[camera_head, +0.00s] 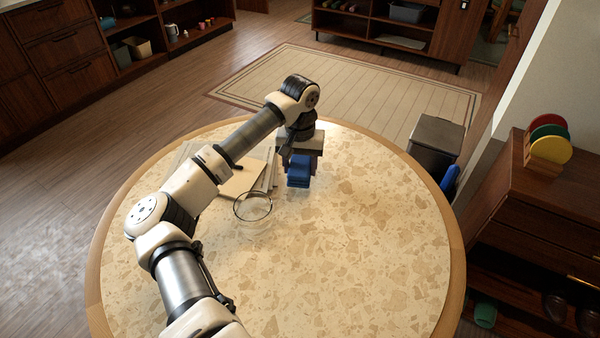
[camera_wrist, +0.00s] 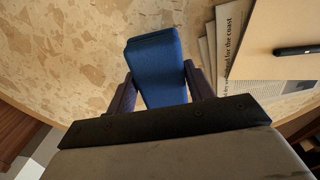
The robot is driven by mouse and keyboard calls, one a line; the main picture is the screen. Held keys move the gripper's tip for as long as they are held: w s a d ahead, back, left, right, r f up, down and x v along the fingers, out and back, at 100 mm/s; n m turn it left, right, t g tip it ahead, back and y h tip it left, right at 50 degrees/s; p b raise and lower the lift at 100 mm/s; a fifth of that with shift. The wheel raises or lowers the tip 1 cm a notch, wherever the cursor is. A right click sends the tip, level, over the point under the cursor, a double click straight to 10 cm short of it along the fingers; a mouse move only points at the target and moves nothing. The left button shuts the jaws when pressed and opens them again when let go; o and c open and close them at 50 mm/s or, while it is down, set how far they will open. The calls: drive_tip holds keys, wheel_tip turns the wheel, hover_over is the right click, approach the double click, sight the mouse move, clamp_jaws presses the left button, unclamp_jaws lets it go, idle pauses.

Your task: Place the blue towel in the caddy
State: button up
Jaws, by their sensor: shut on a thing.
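The blue towel (camera_head: 299,171) is a folded block at the far side of the round table. My gripper (camera_head: 300,157) points down over it and is shut on it. In the wrist view the towel (camera_wrist: 157,65) sits between the two fingers of my gripper (camera_wrist: 160,85). I cannot tell whether the towel touches the tabletop or is held just above it. I see no caddy that I can make out for certain in either view.
A clear glass bowl (camera_head: 253,208) stands left of the towel, near my arm. Papers and a tan notebook (camera_head: 241,180) with a dark pen lie behind it. The table's right and front (camera_head: 370,250) are clear. A grey bin (camera_head: 435,140) stands beyond the right edge.

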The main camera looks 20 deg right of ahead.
drive_tip(key=shift+f+p, duration=0.3)
drive_tip(key=shift+f, duration=1.45)
drive_tip(key=shift+f, duration=0.15)
drive_tip(key=o, duration=0.9)
drive_tip(key=shift+o, duration=0.2)
